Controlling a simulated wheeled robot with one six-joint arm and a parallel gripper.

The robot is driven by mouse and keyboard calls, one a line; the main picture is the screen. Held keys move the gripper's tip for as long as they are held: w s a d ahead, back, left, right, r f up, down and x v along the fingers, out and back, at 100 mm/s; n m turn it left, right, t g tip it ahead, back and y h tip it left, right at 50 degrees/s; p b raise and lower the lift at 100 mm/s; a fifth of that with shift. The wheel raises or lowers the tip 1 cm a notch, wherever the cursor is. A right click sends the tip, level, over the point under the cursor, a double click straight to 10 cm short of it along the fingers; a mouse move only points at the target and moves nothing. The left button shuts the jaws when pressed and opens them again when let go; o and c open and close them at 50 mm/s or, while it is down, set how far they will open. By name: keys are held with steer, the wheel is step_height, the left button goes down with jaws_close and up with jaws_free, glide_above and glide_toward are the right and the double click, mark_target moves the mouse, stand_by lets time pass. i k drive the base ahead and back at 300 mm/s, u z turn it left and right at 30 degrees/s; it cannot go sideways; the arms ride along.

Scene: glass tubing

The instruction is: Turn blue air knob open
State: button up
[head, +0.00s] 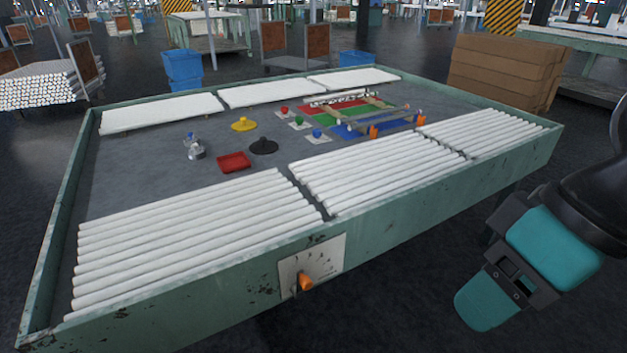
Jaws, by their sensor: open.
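The blue knob (317,133) stands on a small white plate on the grey table top, right of the middle. A green knob (299,121) and a red knob (284,110) stand in a row behind it, each on its own plate. Whether the blue knob is turned is too small to tell. My gripper (518,275), teal and black, hangs at the right, outside the table's front edge. It is open, far from the blue knob and touching nothing; its fingertips are hard to make out.
White glass tubes (190,240) lie in several rows along the table's front. An orange knob (305,281) sits on the front panel. A red tray (234,162), a black stand (263,146) and a yellow stand (243,124) are left of the blue knob. A railed coloured board (350,112) lies right.

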mark_target(316, 132)
steer(key=z, duration=0.65)
steer(key=i, duration=2.3)
steer(key=u, duration=2.85)
